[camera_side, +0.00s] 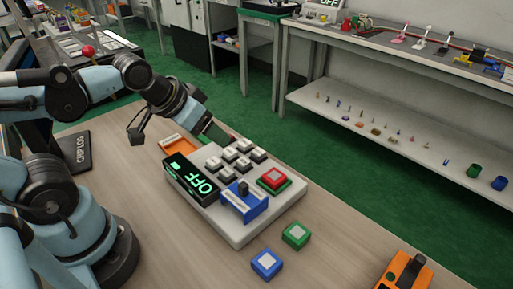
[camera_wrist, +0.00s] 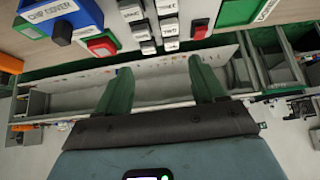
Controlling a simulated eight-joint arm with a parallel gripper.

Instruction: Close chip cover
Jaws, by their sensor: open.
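The blue fixture (camera_side: 243,203) sits at the front of a light grey console (camera_side: 240,236) and has a dark upright lever (camera_side: 243,187). In the wrist view its white label (camera_wrist: 48,11) reads CHIP COVER, with a dark knob (camera_wrist: 62,34) beside it at the upper left. My gripper (camera_side: 213,132) is above the back of the console, apart from the blue fixture. In the wrist view my gripper (camera_wrist: 160,66) has two green fingers spread wide with nothing between them. The fixture is partly cut off in that view.
A green block (camera_side: 297,235) and a blue block (camera_side: 267,264) lie in front. An orange device (camera_side: 403,272) is at lower right.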

